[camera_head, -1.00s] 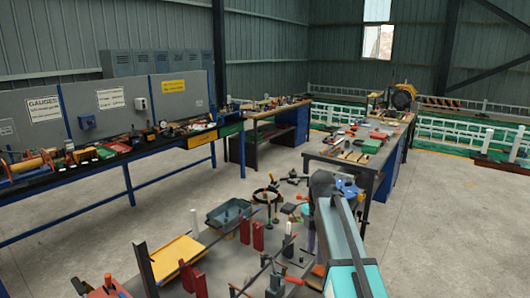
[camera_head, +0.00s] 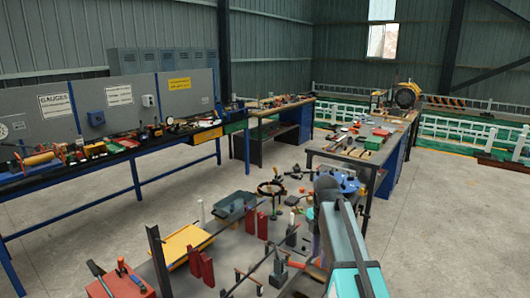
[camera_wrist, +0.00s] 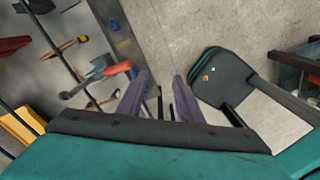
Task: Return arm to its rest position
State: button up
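My arm (camera_head: 345,245), teal and pale grey, rises at the lower right of the head view, in front of the near workbench. Its end is mostly hidden behind its own links there. In the wrist view the two purple-grey fingers of my gripper (camera_wrist: 157,88) stand apart. Nothing shows between them but floor and a bench edge behind. A red-handled tool (camera_wrist: 117,70) appears beside the left finger in that view, and I see no grip on it.
The near bench carries a yellow tray (camera_head: 187,243), a dark grey bin (camera_head: 236,207), red upright blocks (camera_head: 201,266) and a red box (camera_head: 120,285). A long blue-legged bench (camera_head: 135,180) stands left. Another bench (camera_head: 345,155) stands right. Open floor (camera_head: 460,220) lies right.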

jog(key=s+f+m+g+b, duration=0.15)
jog(key=s+f, duration=0.45)
jog(key=f, duration=0.6)
jog(key=s+f+g+b, duration=0.2)
jog(key=s+f, duration=0.3)
jog(key=f, duration=0.6)
jog(key=s+f+g+b, duration=0.15)
jog(key=s+f, duration=0.45)
jog(key=f, duration=0.6)
jog(key=s+f+m+b, duration=0.4)
jog(key=s+f+m, duration=1.7)
jog(key=s, duration=0.4)
jog(key=shift+a+f, duration=0.35)
jog(key=shift+a, duration=0.05)
jog(key=shift+d, duration=0.1)
